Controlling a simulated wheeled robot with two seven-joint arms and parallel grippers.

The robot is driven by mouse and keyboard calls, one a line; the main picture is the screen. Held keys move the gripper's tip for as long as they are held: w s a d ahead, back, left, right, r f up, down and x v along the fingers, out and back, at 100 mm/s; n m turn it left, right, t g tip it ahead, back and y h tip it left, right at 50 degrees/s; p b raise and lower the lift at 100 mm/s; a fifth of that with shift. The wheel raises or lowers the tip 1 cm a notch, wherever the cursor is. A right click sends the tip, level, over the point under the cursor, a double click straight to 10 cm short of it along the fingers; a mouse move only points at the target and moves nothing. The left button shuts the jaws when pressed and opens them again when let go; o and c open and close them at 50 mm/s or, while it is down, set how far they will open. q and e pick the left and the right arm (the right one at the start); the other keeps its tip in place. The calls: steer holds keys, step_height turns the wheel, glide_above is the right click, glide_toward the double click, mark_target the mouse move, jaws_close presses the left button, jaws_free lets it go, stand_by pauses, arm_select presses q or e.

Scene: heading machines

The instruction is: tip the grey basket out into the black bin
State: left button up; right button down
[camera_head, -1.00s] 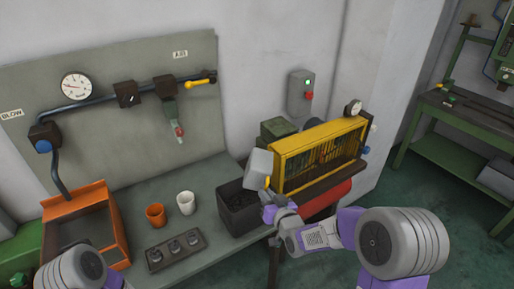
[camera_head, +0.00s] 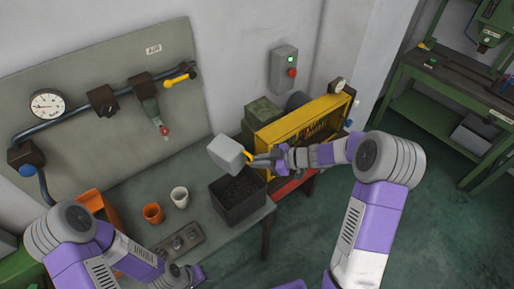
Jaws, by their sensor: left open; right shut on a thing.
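The grey basket (camera_head: 226,153) is in the air, tilted, above the back left part of the black bin (camera_head: 240,214). Its opening is turned away from me, so its contents are hidden. My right gripper (camera_head: 252,161) is shut on the basket's yellow handle at its right side. The black bin stands upright at the right end of the grey bench, with dark material inside. My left gripper (camera_head: 192,275) is open and empty, low at the bottom of the view, in front of the bench and well apart from the bin.
A yellow guarded machine (camera_head: 304,122) stands right of the bin, close to my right forearm. A white cup (camera_head: 180,197), an orange cup (camera_head: 153,213) and a dark block with knobs (camera_head: 176,246) sit left of the bin. An orange tray (camera_head: 94,203) is partly hidden by my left arm.

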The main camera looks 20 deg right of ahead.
steer(key=shift+s+a+r+n+t+h+b, duration=0.25)
steer(key=shift+s+n+t+h+b, duration=0.75)
steer(key=shift+b, duration=2.9)
steer(key=shift+s+a+r+n+t+h+b, duration=0.2)
steer(key=shift+n+t+h+b, duration=1.55)
steer(key=shift+b, duration=2.1)
steer(key=shift+s+a+r+n+t+h+b, duration=0.2)
steer(key=shift+s+n+t+h+b, duration=0.45)
steer(key=shift+n+b, duration=2.35)
steer(key=shift+r+m+b, duration=0.1)
steer(key=shift+m+b, duration=0.8)
steer(key=shift+m, duration=0.05)
